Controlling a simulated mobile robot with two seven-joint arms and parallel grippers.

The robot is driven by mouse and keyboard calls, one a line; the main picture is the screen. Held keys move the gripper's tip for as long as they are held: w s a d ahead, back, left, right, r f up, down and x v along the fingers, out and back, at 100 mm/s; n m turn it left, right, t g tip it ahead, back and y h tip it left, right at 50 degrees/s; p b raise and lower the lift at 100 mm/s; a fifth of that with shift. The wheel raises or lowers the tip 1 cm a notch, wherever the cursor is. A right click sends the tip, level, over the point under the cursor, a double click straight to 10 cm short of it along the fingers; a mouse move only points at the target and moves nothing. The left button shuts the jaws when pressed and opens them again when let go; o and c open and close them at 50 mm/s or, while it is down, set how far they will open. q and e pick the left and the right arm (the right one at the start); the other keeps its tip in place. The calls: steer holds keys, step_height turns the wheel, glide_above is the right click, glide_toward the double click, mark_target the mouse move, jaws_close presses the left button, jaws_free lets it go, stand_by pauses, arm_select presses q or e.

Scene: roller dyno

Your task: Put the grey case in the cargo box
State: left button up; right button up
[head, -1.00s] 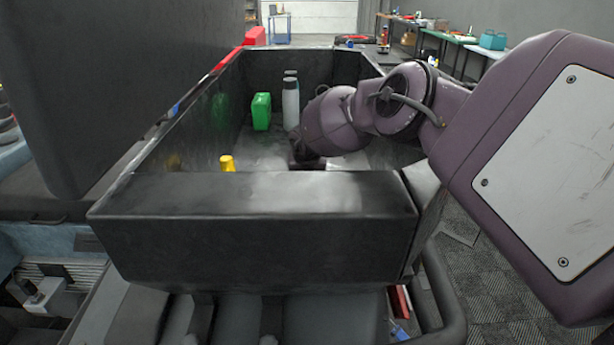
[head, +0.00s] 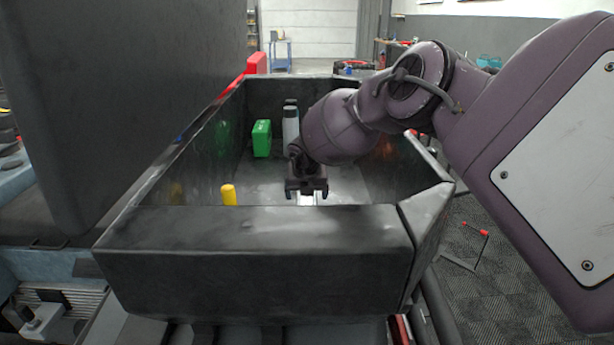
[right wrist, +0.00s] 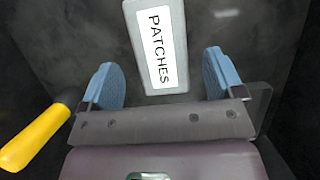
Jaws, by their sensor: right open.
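The grey case (right wrist: 136,36), with a white label reading "PATCHES", lies on the dark floor of the cargo box in the right wrist view. The cargo box (head: 255,240) is a black open-topped box in the head view. My right gripper (head: 306,192) is inside the box, behind its front wall. In the wrist view its two blue fingers (right wrist: 161,68) are apart, with the near end of the case in the gap between them and not gripped. Only a small pale part of the case (head: 307,201) shows beneath the gripper in the head view. My left gripper is out of view.
A green case (head: 262,139) and white bottles (head: 291,126) stand farther back. The box walls surround the gripper.

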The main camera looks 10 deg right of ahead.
steer(key=shift+v, duration=3.05)
